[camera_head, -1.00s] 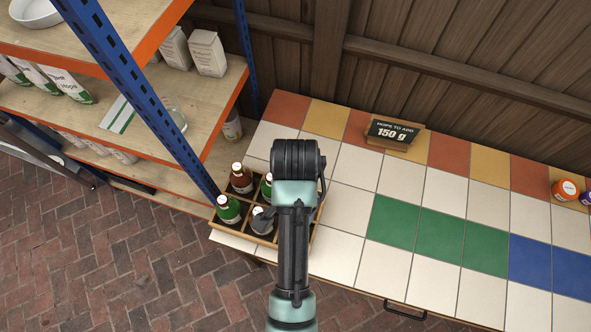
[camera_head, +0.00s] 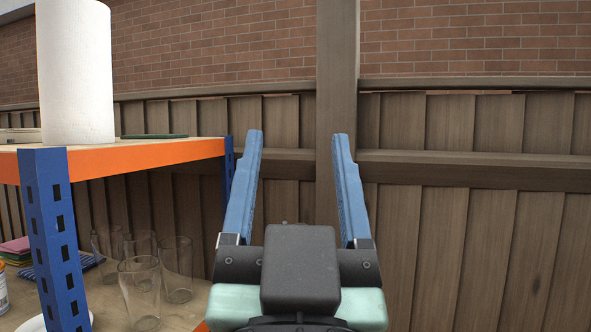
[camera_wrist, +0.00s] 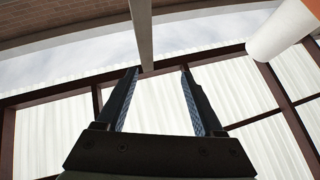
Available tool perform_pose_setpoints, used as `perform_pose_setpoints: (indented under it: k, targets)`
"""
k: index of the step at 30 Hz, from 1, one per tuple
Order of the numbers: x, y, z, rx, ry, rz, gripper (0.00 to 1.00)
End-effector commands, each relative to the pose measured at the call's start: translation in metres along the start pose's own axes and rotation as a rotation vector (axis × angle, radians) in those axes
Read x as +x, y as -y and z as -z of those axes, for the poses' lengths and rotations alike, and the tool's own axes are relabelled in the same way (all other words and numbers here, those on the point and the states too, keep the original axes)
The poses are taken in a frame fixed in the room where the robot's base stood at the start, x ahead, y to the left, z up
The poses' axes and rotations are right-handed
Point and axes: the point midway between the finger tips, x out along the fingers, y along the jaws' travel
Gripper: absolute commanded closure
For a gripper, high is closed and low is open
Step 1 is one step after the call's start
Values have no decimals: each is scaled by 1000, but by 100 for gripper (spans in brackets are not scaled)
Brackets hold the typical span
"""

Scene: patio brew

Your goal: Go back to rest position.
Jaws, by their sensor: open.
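My gripper (camera_head: 298,140) is open and empty in the head view, its two blue fingers pointing up in front of the wooden fence. In the wrist view my gripper (camera_wrist: 158,72) also shows open, with nothing between its fingers. It points up towards a roof of pale panels and dark beams (camera_wrist: 285,105). The tiled counter and the bottle crate are out of view now.
A shelf rack with a blue post (camera_head: 55,240) and orange-edged boards stands at the left. A white cylinder (camera_head: 76,70) stands on its upper board. Several clear glasses (camera_head: 140,285) stand lower. The wooden fence (camera_head: 450,230) is behind the gripper.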

Motion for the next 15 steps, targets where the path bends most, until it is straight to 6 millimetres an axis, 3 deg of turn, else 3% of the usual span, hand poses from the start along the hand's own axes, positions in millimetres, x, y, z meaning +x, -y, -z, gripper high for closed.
perform_pose_setpoints:
  k: [1, 5, 15]
  targets:
    - [-3, 1, 22, -24, -65, 4, 31]
    - [-8, 3, 49, -57, -148, 9, 31]
    - [-8, 4, 51, -59, -154, 9, 31]
